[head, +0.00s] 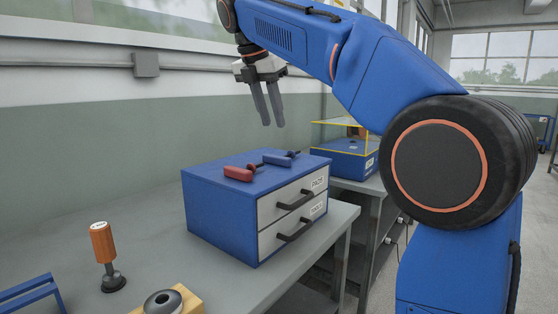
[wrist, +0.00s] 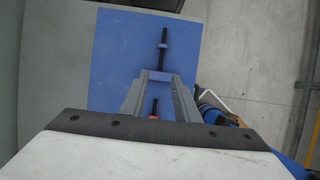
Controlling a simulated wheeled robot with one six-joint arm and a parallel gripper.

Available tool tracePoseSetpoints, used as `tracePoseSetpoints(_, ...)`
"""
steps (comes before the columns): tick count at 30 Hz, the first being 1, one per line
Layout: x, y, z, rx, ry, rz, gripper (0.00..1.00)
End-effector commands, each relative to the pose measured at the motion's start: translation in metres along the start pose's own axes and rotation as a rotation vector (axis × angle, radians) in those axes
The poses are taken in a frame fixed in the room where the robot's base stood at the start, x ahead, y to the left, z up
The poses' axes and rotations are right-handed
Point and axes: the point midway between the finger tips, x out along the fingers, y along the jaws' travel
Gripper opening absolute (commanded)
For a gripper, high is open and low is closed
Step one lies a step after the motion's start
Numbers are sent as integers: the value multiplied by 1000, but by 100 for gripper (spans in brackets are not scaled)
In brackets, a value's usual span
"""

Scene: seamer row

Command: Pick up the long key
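Two keys lie on top of a blue drawer cabinet (head: 215,188). One has a red block handle (head: 238,173) and a short dark shaft. My gripper (head: 273,125) hangs above the cabinet, open and empty, fingers pointing down. In the wrist view, the dark shaft of the blue key (wrist: 163,45) lies beyond my fingertips (wrist: 158,77). Part of the red key (wrist: 153,116) shows between the fingers; the rest is hidden by my gripper.
The cabinet has two white drawers with black handles (head: 295,200), both shut. On the grey bench (head: 140,250) stand an orange-handled tool (head: 103,243), a wooden block with a dark knob (head: 163,302) and a blue frame (head: 35,290). A blue box (head: 345,160) stands behind.

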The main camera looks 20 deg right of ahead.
Motion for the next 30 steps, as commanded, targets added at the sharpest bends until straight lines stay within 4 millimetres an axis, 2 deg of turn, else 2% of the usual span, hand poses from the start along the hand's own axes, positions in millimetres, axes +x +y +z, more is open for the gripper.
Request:
tracePoseSetpoints(3,21,-1,0,2,0,-3,29)
tracePoseSetpoints(9,48,-1,0,1,0,-2,29)
tracePoseSetpoints(16,61,-1,0,1,0,-2,29)
tracePoseSetpoints(24,96,-2,-2,1,0,-1,29)
tracePoseSetpoints(30,106,-1,-2,1,0,0,29)
